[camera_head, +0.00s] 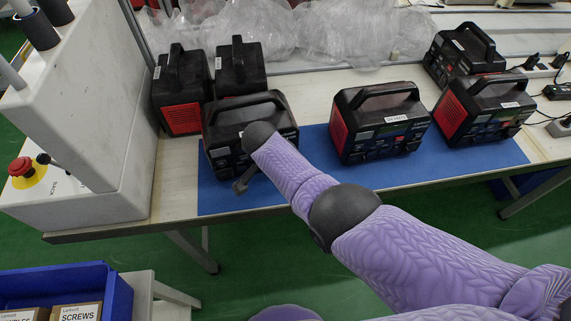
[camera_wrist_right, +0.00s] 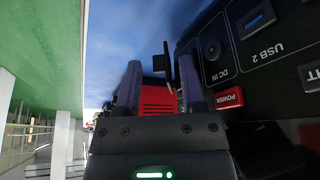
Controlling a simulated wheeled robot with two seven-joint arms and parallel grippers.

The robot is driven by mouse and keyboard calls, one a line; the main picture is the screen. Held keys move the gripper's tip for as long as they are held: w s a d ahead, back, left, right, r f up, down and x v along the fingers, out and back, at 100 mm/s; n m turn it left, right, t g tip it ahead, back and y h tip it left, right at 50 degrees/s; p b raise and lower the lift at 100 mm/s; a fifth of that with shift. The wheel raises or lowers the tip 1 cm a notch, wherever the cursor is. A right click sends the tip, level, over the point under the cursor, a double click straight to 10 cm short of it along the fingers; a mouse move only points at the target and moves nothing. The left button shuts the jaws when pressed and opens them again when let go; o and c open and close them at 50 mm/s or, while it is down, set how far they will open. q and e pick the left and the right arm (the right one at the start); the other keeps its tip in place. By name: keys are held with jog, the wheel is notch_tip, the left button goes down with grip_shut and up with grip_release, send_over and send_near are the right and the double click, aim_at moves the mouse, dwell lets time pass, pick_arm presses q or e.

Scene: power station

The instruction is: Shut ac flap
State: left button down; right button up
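The black power station (camera_head: 223,128) nearest my right arm stands at the left end of the blue mat; my wrist covers part of its front. In the right wrist view its front panel (camera_wrist_right: 262,62) fills the right side, turned over, with DC IN, USB 2 and a red POWER button. A thin dark plate (camera_wrist_right: 167,62), which looks like the AC flap, sticks out from the panel, just beyond my fingertips. My right gripper (camera_wrist_right: 160,75) is open, its fingers apart beside the panel; I cannot tell whether it touches the flap. It is small in the head view (camera_head: 242,182). My left gripper is not in view.
Other power stations stand behind (camera_head: 181,90) and to the right (camera_head: 380,122) on the table. A grey machine with a red emergency button (camera_head: 21,167) is at the left. The blue mat (camera_head: 225,198) has a clear front strip. A blue bin (camera_head: 118,292) is at lower left.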

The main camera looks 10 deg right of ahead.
jog(key=shift+r, duration=0.1)
jog(key=p+v, duration=0.6)
jog(key=v, duration=0.3)
jog(key=shift+a+r+p, duration=0.15)
jog(key=shift+r+p, duration=0.2)
jog(key=shift+p, duration=0.05)
jog(key=shift+s, duration=0.1)
